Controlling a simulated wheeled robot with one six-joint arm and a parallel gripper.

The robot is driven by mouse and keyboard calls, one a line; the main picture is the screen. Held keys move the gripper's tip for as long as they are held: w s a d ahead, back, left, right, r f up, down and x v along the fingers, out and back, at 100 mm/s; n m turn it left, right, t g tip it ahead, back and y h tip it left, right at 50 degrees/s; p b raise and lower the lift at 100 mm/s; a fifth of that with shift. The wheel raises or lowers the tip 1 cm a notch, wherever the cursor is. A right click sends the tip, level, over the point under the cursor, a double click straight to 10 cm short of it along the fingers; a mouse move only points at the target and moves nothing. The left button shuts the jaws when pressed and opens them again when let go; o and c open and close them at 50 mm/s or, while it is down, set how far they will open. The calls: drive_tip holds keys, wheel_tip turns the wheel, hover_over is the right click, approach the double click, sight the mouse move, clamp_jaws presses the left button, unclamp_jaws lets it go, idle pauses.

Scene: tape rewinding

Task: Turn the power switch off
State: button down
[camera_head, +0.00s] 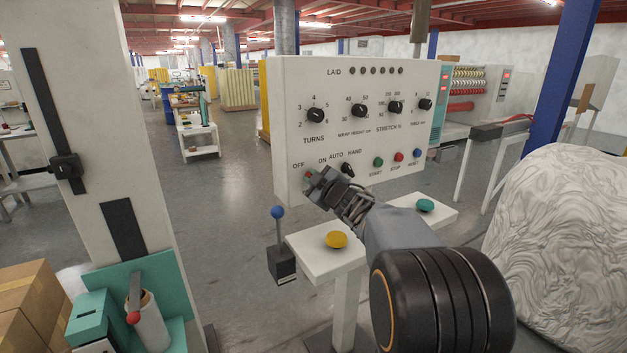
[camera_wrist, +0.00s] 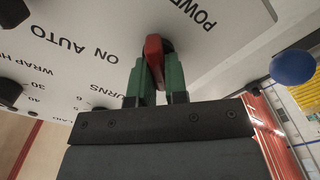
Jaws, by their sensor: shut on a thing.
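The white control panel (camera_head: 345,120) faces me, with the labels OFF and ON above its lower left corner. The red power switch handle (camera_head: 309,174) sits below those labels and is partly covered by my gripper (camera_head: 315,180). In the wrist view the red handle (camera_wrist: 154,50) stands between the two green fingers of my gripper (camera_wrist: 156,75), which are shut on it. The switch's base is dark behind it. The lettering POWER shows upside down nearby, partly cut off. The OFF label is out of sight in the wrist view, and I cannot tell which position the handle points to.
A black AUTO/HAND selector (camera_head: 347,169) is close right of my gripper. Green (camera_head: 378,162), red (camera_head: 399,157) and blue buttons follow. Below stand a blue-ball lever (camera_head: 278,213) and a white shelf with yellow (camera_head: 336,239) and teal buttons. A wrapped bale (camera_head: 560,240) fills the right.

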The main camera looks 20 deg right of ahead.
drive_tip(key=c, duration=1.1)
unclamp_jaws()
drive_tip(key=shift+c, duration=0.2)
drive_tip(key=shift+s, duration=0.1)
drive_tip(key=s+d, duration=0.1)
drive_tip(key=s, duration=1.2)
drive_tip(key=shift+s+d+p, duration=0.25)
drive_tip(key=shift+s+p, duration=0.05)
drive_tip(key=shift+p, duration=0.05)
